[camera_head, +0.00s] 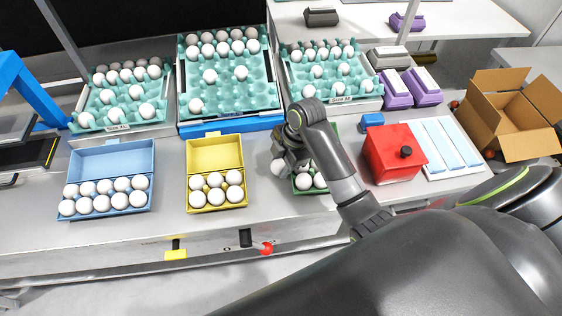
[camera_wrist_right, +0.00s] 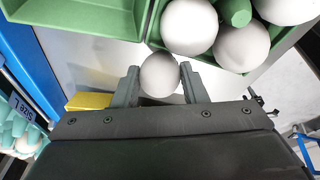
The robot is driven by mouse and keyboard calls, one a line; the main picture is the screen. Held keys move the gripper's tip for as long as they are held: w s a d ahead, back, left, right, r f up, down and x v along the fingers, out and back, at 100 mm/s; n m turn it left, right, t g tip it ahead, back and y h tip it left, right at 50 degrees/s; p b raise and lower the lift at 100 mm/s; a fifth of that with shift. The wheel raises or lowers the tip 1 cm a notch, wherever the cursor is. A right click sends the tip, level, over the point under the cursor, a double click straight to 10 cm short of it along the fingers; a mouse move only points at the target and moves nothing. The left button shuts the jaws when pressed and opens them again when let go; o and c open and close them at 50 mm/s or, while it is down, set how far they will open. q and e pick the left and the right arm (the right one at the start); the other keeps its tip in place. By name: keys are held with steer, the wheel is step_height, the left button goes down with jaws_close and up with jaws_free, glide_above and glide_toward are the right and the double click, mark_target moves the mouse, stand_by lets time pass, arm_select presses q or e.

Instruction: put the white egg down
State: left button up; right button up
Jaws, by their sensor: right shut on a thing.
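My right gripper (camera_head: 281,160) is shut on a white egg (camera_wrist_right: 160,75), which sits between its two fingers in the right wrist view. In the head view the same egg (camera_head: 278,167) shows just left of the green carton (camera_head: 322,187). In the right wrist view the green carton (camera_wrist_right: 153,40) is close beyond the held egg and has several white eggs in it. The gripper and arm hide much of this carton in the head view. I cannot tell whether the held egg touches anything below. My left gripper is not in view.
A yellow carton (camera_head: 215,152) and a blue carton (camera_head: 112,158) with eggs stand to the left. Teal egg trays (camera_head: 262,97) line the back. A red box (camera_head: 392,155) stands to the right, with a cardboard box (camera_head: 520,122) beyond. Bare table lies between the blue and yellow cartons.

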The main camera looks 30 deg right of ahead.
steer(key=shift+f, duration=0.15)
steer(key=o, duration=0.7)
steer(key=shift+c, duration=0.2)
